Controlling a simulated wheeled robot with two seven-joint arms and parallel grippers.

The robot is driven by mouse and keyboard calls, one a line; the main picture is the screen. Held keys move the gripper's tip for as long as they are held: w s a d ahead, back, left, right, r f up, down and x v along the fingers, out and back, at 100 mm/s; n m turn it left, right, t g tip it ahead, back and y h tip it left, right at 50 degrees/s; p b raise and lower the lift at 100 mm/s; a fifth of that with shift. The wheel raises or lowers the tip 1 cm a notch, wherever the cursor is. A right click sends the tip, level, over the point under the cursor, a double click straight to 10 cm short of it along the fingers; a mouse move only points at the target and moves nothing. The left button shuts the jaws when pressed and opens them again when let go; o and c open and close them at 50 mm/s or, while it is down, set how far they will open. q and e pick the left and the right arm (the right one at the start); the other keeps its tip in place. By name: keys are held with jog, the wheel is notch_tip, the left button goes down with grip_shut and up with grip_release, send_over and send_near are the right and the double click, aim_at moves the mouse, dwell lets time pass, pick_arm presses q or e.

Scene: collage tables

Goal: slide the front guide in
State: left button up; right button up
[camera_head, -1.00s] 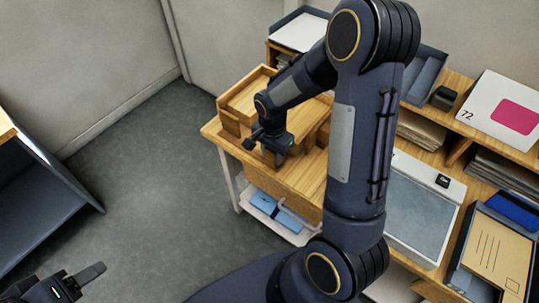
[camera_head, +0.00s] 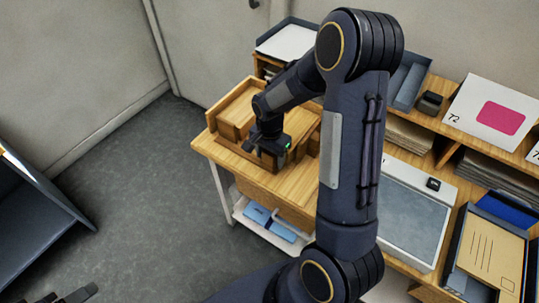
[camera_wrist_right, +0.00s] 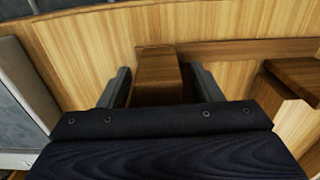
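The wooden jig (camera_head: 243,98), a raised frame, sits on the far left end of the wooden table. My right gripper (camera_head: 266,148) points down at its front edge. In the right wrist view a brown wooden block (camera_wrist_right: 157,78), seemingly part of the front guide, stands between the two fingers of the gripper (camera_wrist_right: 160,90). The fingers are apart, with narrow gaps beside the block. A low wooden strip (camera_wrist_right: 245,48) runs from the block to the right. My gripper hides much of the guide in the head view. Only a dark bit of my left gripper (camera_head: 76,295) shows at the bottom left.
Right of my arm lie a grey-topped board (camera_head: 412,215) and a tray with a brown envelope (camera_head: 490,250). A shelf at the back holds paper stacks and a card marked 72 (camera_head: 492,113). Blue items (camera_head: 270,222) lie on a lower shelf.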

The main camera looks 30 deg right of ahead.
notch_tip(320, 180, up, 7)
jog(key=shift+w+d, duration=0.1)
jog(key=shift+d, duration=0.05)
jog(key=shift+r, duration=0.45)
jog(key=shift+s+a+r, duration=0.2)
jog(key=shift+s, duration=0.05)
jog(key=s+a+r+n+t+y, duration=0.1)
jog(key=s+a+r+n+t, duration=0.1)
jog(key=s, duration=0.4)
jog(key=s+a+r+n+t+y, duration=0.1)
jog(key=s+a+r+n, duration=0.3)
jog(key=s+n, duration=0.2)
jog(key=s+a+r+n+t+y, duration=0.1)
jog(key=s+a+r+n+t, duration=0.1)
jog(key=s, duration=0.5)
notch_tip(320, 180, up, 2)
jog(key=shift+a+r+n+t+y, duration=0.1)
jog(key=shift+a+n+t+y, duration=0.25)
jog(key=shift+a+n, duration=0.5)
jog(key=shift+d, duration=0.1)
